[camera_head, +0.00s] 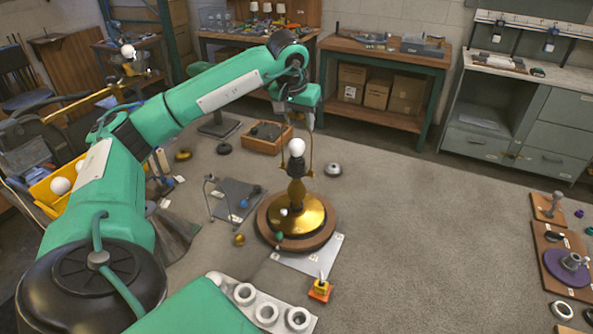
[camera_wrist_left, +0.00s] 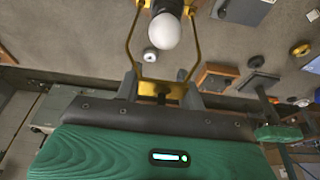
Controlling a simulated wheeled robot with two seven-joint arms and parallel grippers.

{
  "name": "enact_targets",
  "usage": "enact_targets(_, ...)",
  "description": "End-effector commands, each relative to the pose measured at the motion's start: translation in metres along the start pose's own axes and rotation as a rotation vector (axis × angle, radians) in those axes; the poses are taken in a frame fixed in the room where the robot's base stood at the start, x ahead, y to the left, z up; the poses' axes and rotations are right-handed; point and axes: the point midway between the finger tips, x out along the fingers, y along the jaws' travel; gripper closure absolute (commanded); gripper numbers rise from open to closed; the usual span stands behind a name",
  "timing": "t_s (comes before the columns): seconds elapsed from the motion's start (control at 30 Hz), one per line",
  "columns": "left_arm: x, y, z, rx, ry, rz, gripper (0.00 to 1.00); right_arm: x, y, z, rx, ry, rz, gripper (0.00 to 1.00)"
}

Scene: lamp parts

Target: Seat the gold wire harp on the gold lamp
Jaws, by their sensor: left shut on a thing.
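The gold lamp (camera_head: 297,193) stands upright on a round wooden base, with a white bulb (camera_head: 296,147) on top. The gold wire harp (camera_head: 312,158) hangs upright around the bulb, one leg on each side. My left gripper (camera_head: 304,122) is above the bulb, shut on the harp's top. In the left wrist view the harp (camera_wrist_left: 128,42) runs from the gripper (camera_wrist_left: 160,92) past the bulb (camera_wrist_left: 163,30) toward the dark and gold socket (camera_wrist_left: 168,5). Whether its lower ends are seated or just beside the socket cannot be told. My right gripper is out of view.
A white sheet (camera_head: 318,254) lies beneath the lamp's front edge. A small orange object (camera_head: 320,290) and a tray of white rings (camera_head: 267,312) are in front. A grey mat (camera_head: 236,199) lies to the left. The floor to the right is mostly clear.

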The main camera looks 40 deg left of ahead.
Motion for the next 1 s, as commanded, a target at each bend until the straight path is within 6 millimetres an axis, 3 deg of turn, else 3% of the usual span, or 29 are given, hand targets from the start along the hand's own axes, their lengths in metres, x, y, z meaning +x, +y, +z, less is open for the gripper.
enact_targets(0.03, 0.001, 0.001, 0.001, 0.002, -0.002, 0.0, 0.95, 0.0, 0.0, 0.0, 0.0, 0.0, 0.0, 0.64)
enact_targets(0.07, 0.001, 0.001, 0.001, 0.002, -0.002, 0.0, 0.59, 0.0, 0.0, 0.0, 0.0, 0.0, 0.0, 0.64)
enact_targets(0.2, 0.001, 0.001, 0.001, 0.002, -0.002, 0.0, 0.35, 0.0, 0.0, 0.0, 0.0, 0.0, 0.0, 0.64)
enact_targets(0.57, -0.005, 0.001, 0.0, 0.001, 0.001, 0.001, 0.35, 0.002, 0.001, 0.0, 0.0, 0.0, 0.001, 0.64)
enact_targets(0.77, -0.037, 0.001, 0.0, 0.001, 0.004, 0.002, 0.35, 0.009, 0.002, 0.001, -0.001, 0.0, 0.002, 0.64)
enact_targets(1.0, -0.094, 0.002, -0.001, 0.002, 0.004, 0.004, 0.35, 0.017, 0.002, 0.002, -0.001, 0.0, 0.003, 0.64)
